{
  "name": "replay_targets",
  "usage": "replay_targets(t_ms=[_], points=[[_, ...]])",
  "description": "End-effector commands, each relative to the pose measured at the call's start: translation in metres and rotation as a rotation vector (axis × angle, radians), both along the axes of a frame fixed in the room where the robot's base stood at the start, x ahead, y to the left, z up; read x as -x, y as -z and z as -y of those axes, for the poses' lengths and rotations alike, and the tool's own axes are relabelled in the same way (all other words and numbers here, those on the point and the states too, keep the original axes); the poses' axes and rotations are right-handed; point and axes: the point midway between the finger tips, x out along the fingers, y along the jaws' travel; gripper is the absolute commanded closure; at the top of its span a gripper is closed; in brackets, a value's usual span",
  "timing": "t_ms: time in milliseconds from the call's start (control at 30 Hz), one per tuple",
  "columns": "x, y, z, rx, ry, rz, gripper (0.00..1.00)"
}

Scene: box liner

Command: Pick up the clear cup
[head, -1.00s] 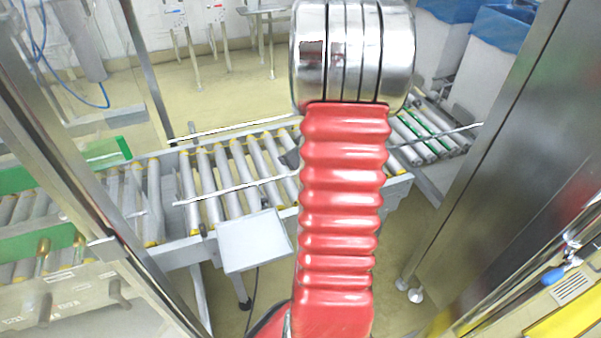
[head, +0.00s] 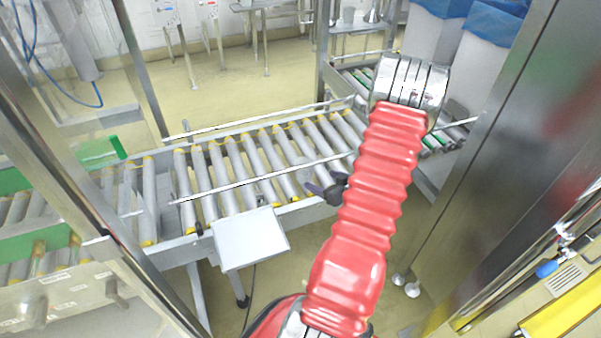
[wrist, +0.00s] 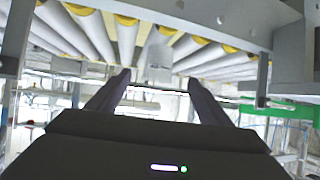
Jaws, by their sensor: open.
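The clear cup (wrist: 159,62) shows in the wrist view as a pale, see-through shape against the rollers, ahead of my fingertips and between their lines. In the head view it is a faint shape (head: 305,172) at the conveyor's near edge, hard to make out. My gripper (wrist: 158,80) is open, with two dark fingers apart and nothing between them. In the head view my gripper (head: 325,188) is at the conveyor's near rail, just right of the cup, partly hidden by my red arm.
The roller conveyor (head: 232,170) has metal side rails and a thin guide rod along it. A grey box (head: 250,240) hangs on its near side. A steel post (head: 490,150) stands close on the right. Bins with blue liners (head: 495,22) stand at the back right.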

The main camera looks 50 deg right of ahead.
Motion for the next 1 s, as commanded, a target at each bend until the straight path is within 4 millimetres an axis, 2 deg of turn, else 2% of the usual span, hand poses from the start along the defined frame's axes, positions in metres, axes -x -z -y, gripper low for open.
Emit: replay_targets(t_ms=[267,800,1000], points=[[-0.005,0.003,0.002,0.000,0.000,-0.001,0.27],[-0.066,0.039,0.023,-0.001,-0.001,-0.002,0.27],[-0.071,0.041,0.026,0.000,0.002,-0.001,0.27]])
